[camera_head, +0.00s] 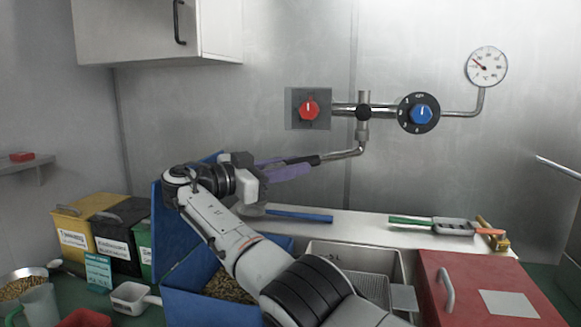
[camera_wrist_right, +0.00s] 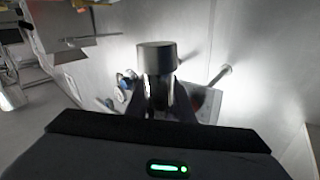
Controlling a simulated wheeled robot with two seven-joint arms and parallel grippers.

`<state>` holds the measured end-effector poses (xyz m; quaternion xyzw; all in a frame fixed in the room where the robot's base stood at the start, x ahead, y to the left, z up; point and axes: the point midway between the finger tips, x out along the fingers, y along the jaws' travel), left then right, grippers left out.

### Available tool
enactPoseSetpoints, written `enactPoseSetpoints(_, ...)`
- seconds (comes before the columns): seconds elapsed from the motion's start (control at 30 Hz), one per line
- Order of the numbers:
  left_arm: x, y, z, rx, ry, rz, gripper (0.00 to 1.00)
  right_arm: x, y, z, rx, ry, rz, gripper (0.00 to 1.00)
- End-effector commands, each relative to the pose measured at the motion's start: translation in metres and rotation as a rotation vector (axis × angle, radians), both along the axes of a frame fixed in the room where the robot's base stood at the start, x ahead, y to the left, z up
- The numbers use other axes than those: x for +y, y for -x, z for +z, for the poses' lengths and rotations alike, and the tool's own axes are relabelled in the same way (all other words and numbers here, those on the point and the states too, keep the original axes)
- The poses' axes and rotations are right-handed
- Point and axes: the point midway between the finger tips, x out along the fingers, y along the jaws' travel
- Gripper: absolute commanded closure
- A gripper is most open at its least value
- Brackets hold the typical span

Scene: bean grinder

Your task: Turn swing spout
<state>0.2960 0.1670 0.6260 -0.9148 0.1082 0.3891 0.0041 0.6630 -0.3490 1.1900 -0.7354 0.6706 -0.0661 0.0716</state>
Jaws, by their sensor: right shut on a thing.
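The swing spout (camera_head: 345,154) is a thin metal pipe that bends down and left from the vertical fitting on the wall pipe. My right gripper (camera_head: 309,162) is shut on the dark outer end of the spout, at the left end of the pipe. In the right wrist view a black cylinder (camera_wrist_right: 157,57) stands up between the dark fingers of my right gripper (camera_wrist_right: 160,92). The fingers hide much of the gripped part. My left gripper is not in view.
A red knob (camera_head: 309,107) and a blue dial knob (camera_head: 421,114) sit on the wall pipe, with a gauge (camera_head: 486,66) at right. Below are a white shelf (camera_head: 370,225), a blue bin (camera_head: 190,285) of beans and a red box (camera_head: 475,275). A cabinet (camera_head: 145,30) hangs upper left.

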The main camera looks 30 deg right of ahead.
Motion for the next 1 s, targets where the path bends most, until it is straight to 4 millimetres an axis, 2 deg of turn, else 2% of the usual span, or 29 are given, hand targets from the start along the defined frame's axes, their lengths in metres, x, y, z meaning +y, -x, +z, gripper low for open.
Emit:
enactPoseSetpoints(0.1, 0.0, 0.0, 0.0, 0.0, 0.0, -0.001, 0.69, -0.002, 0.001, 0.001, -0.005, -0.001, -0.007, 1.0)
enactPoseSetpoints(0.13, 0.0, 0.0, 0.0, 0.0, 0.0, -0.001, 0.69, -0.002, 0.001, 0.001, -0.005, -0.001, -0.007, 0.77)
enactPoseSetpoints(0.23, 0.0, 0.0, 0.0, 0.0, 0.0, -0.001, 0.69, -0.002, 0.001, 0.001, -0.004, -0.001, -0.006, 0.62)
enactPoseSetpoints(0.5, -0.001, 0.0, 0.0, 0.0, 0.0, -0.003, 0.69, -0.001, 0.001, 0.001, -0.002, -0.001, -0.002, 0.62)
enactPoseSetpoints(0.63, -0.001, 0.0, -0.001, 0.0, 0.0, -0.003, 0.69, -0.001, 0.0, 0.01, -0.003, 0.0, -0.002, 0.62)
enactPoseSetpoints(0.87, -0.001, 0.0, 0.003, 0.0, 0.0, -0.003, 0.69, -0.001, 0.001, 0.054, -0.005, 0.0, -0.004, 0.62)
enactPoseSetpoints(1.0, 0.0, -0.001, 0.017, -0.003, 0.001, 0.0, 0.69, -0.001, 0.001, 0.084, -0.003, 0.0, -0.003, 0.62)
